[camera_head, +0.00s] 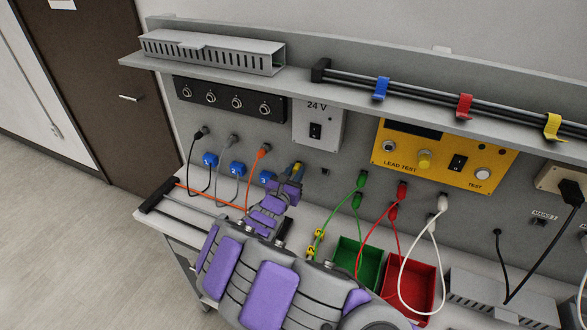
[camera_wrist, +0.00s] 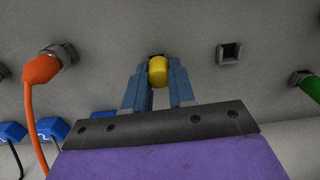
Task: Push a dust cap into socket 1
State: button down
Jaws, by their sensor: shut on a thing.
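My gripper (camera_wrist: 158,80) has its two blue fingers shut on a yellow dust cap (camera_wrist: 158,71). The cap is at the grey panel, in front of a dark socket whose upper edge (camera_wrist: 155,55) shows just behind it. I cannot tell how far the cap is in. In the head view my gripper (camera_head: 296,171) is at the panel, right of the orange plug (camera_head: 264,150). An empty square socket (camera_wrist: 229,53) is to the right in the wrist view; it also shows in the head view (camera_head: 325,171). No label marking socket 1 is readable.
An orange plug (camera_wrist: 49,67) and cable are left of my gripper; a green plug (camera_wrist: 308,83) is at the right. Blue number tags (camera_head: 237,168) hang below the plugs. A green bin (camera_head: 344,265) and red bin (camera_head: 426,272) stand on the bench.

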aim_at(295, 172)
jog(key=shift+s+d+f, duration=0.1)
jog(key=shift+s+d, duration=0.1)
jog(key=shift+d, duration=0.05)
jog(key=shift+a+p+v, duration=0.25)
jog(key=shift+p+v, duration=0.5)
jog(key=shift+v, duration=1.4)
jog(key=shift+s+d, duration=0.1)
jog(key=shift+s, duration=0.15)
jog(key=shift+d, duration=0.1)
jog(key=shift+r, duration=0.2)
